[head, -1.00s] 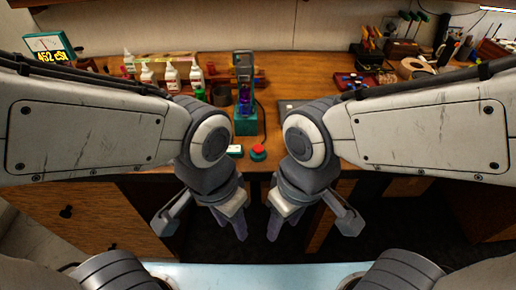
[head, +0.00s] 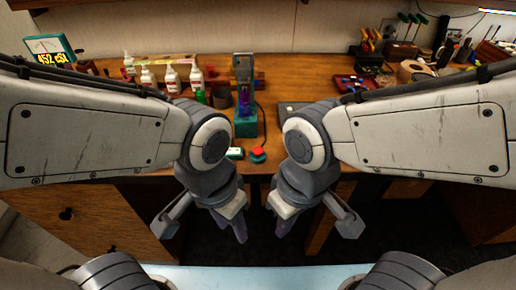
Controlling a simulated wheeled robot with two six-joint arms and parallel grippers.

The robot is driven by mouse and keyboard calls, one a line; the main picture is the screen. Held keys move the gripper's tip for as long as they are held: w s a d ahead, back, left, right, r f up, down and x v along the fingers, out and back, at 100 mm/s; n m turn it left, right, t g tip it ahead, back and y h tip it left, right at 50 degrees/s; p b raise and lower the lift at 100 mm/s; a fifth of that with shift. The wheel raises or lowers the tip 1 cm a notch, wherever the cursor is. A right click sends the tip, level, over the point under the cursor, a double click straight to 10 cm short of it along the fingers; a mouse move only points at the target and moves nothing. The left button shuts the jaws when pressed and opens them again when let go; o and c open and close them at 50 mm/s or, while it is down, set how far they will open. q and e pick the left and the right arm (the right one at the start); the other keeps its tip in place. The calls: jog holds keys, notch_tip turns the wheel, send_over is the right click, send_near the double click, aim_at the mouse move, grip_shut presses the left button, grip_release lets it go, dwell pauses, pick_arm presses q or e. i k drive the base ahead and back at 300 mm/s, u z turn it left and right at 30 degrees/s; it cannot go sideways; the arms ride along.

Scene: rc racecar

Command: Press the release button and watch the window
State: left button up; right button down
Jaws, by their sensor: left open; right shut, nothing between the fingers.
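A red button on a teal base (head: 258,153) sits near the front edge of the wooden bench. Beside it on the left is a small white-topped teal block (head: 236,153). Behind them stands a teal device with a clear, purple-tinted window (head: 244,92) and a grey top. My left gripper (head: 242,236) hangs below and in front of the bench edge, fingers pointing down, empty. My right gripper (head: 280,232) hangs likewise to its right, empty. Both are apart from the button. The finger gaps are hard to see at this angle.
Several bottles (head: 170,78) and a dark cup (head: 221,95) stand left of the device. A meter reading 452 (head: 48,48) is at the back left. A dark flat pad (head: 296,108) lies right of the device. Tools (head: 400,48) and a tape roll (head: 414,70) fill the back right.

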aim_at(257, 150)
jog(key=z, duration=1.3)
jog(key=k, duration=1.05)
jog(key=u, duration=1.8)
jog(key=i, duration=0.45)
